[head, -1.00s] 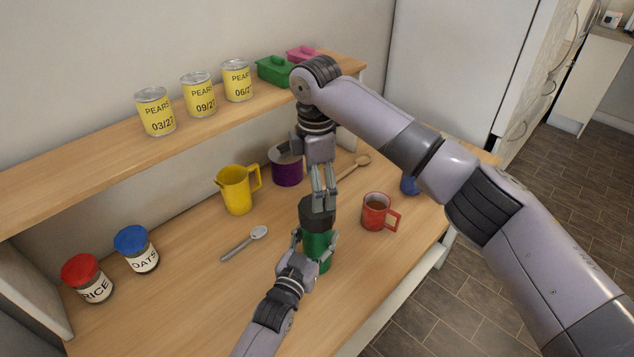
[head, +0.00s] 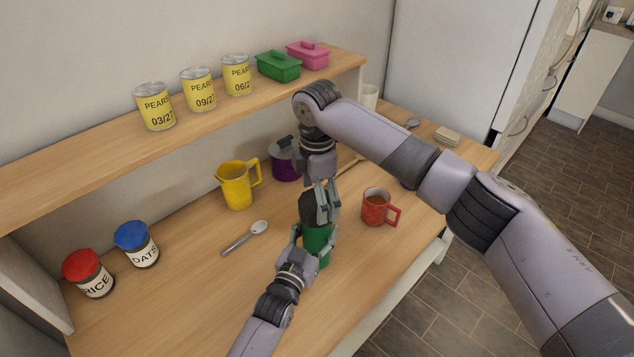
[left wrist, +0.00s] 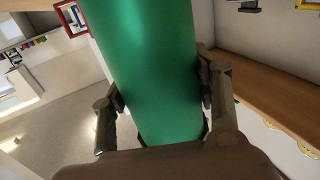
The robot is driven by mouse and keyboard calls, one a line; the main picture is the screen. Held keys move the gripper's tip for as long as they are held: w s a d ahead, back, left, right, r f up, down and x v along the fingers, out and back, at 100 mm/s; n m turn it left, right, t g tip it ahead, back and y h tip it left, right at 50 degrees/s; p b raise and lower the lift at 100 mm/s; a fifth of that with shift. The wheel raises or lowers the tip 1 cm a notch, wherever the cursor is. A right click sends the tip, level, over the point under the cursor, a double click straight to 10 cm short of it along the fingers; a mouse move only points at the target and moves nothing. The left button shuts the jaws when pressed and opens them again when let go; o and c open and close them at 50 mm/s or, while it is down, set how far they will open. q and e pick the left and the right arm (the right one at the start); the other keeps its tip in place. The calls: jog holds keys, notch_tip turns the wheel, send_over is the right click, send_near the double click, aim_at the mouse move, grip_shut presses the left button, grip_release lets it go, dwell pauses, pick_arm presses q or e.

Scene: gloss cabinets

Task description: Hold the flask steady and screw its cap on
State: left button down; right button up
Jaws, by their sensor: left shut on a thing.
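The green flask (head: 317,245) stands upright on the wooden counter with its black cap (head: 308,207) at its top. I cannot tell whether the cap is seated straight. My left gripper (head: 314,236) is shut on the flask's green body from the front. In the left wrist view the green body (left wrist: 150,75) fills the space between the two fingers. My right gripper (head: 327,208) points down at the cap, its fingers over the cap's right side. The fingers hide part of the cap, and whether they grip it is unclear.
A red mug (head: 375,209) stands close right of the flask. A yellow jug (head: 236,186), a purple pot (head: 284,163) and a spoon (head: 245,238) lie behind and left. Jars and a shelf (head: 200,118) with cans are farther left. The front-left counter is clear.

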aim_at(317, 235)
jog(key=shift+f, duration=1.4)
jog(key=c, duration=1.2)
jog(key=m, duration=1.1)
jog(key=shift+a, duration=0.1)
jog(key=m, duration=0.3)
jog(key=shift+m, duration=0.3)
jog(key=o, duration=1.3)
